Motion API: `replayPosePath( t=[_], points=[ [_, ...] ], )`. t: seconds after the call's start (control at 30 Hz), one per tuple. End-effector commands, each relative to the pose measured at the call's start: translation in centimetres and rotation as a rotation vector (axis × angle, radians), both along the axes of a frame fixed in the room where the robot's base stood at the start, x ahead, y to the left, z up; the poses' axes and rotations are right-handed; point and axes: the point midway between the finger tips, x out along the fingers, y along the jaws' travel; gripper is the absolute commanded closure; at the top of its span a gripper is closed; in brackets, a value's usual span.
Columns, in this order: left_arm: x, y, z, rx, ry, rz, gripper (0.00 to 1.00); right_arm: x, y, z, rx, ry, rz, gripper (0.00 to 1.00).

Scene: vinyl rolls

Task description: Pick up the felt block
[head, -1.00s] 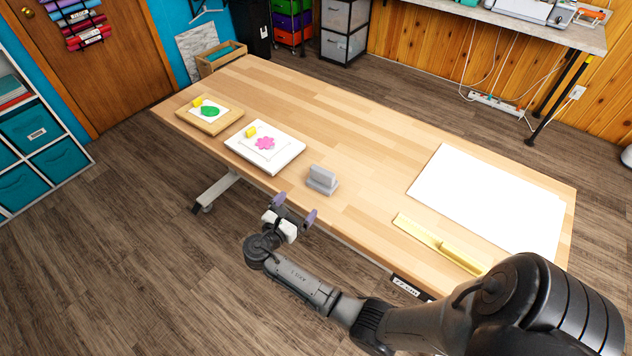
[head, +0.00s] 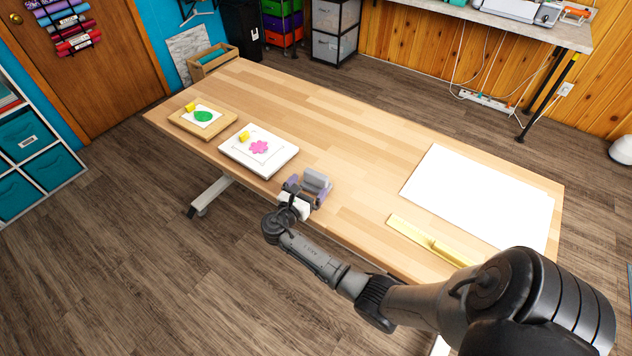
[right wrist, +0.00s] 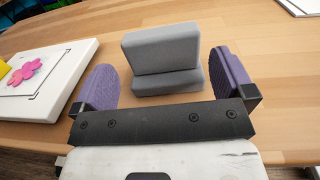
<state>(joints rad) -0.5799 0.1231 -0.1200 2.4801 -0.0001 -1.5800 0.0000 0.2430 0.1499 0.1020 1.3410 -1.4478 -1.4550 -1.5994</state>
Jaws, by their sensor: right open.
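The grey felt block (head: 315,181) is near the front edge of the wooden table. In the right wrist view it shows as an upright grey slab (right wrist: 161,49) with a lower grey piece (right wrist: 168,82) at its foot. I cannot tell whether these are one piece. My right gripper (head: 306,191) is low at the table edge, open and empty, its purple fingers pointing toward the block. In the right wrist view the open fingers (right wrist: 168,80) stand to the left and right of the block, with gaps on both sides. My left gripper is not in view.
Left of the block are a white board (head: 283,162) with a pink flower and a wooden board (head: 226,126) with a green shape, each with a small yellow block. To the right are a yellow bar (head: 407,231) and white sheets (head: 480,195). The table's middle is clear.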

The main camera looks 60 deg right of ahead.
Motion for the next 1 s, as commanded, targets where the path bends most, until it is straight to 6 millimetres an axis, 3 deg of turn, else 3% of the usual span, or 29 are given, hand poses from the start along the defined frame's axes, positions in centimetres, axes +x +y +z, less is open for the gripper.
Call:
replayPosePath(
  t=[0.3, 0.57, 1.0],
  points=[
    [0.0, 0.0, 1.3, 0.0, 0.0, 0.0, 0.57, -0.3, -4.0, 0.2, -0.001, 0.002, -0.001, 0.0],
    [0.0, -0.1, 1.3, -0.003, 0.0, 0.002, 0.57, -0.3, -4.4, 0.0, 0.001, 0.001, -0.001, 0.0],
    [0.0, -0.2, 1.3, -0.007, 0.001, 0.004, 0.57, -0.3, -4.4, 0.0, 0.0, 0.001, 0.0, 0.41]
  ],
)
